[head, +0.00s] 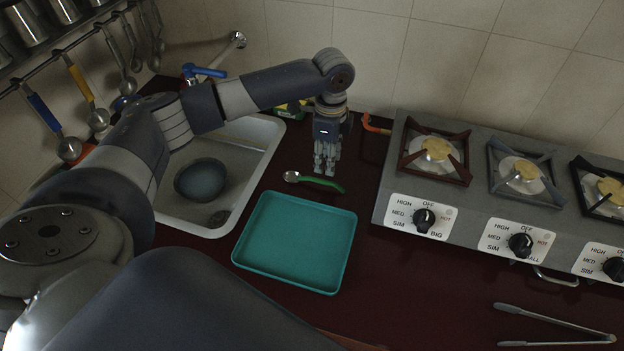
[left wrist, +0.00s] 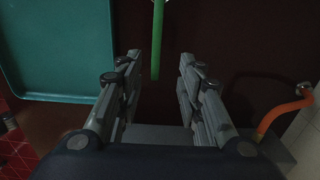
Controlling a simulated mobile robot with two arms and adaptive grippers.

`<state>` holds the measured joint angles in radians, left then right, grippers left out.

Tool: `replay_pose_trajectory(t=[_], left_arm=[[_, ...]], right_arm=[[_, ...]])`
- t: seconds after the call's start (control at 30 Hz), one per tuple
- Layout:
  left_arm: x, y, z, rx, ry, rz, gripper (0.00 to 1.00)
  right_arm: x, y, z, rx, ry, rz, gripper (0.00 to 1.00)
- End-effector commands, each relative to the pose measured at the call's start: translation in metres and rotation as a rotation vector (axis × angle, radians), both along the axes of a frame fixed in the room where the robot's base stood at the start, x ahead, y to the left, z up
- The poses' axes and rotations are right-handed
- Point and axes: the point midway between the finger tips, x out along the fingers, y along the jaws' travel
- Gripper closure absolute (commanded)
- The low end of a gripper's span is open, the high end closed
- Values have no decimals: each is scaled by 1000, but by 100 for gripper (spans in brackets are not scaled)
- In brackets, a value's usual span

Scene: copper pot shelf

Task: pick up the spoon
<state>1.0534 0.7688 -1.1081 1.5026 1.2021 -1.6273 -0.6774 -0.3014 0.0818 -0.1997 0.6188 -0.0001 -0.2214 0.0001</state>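The spoon (head: 322,183) lies on the dark red counter, between the teal tray and the back wall. It has a metal bowl at its left end and a green handle pointing right. My left gripper (head: 325,172) points down right over the handle in the head view. In the left wrist view, the green handle (left wrist: 157,40) runs down between the two fingers of my left gripper (left wrist: 160,57), which stand apart with nothing gripped. The height of the fingertips above the handle is hard to tell. My right gripper is not in view.
The teal tray (head: 297,287) lies in front of the spoon. A sink (head: 222,215) with a bowl (head: 201,180) is at left. A stove (head: 470,228) stands at right. An orange-handled thing (head: 375,126) is behind the gripper. Tongs (head: 555,320) lie at front right.

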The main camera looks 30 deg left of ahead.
Motion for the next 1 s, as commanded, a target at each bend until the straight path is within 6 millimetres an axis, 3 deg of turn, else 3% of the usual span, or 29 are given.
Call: replay_pose_trajectory(t=[0.1, 0.37, 0.6, 0.9, 0.93, 1.0], left_arm=[[0, 0, -17, -1, 2, 1, 66], [-2, -1, -38, 0, 2, -1, 66], [-4, -2, -73, 0, 2, 0, 66], [-4, -2, -81, 0, 0, -1, 66], [-4, -2, -81, 0, 0, -1, 68], [-4, -2, -80, 0, -1, -1, 84]], right_arm=[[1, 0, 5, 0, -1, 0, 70], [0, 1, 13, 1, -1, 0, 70], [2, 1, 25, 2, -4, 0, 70], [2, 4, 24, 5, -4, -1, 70], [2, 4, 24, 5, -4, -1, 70], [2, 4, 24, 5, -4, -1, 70]])
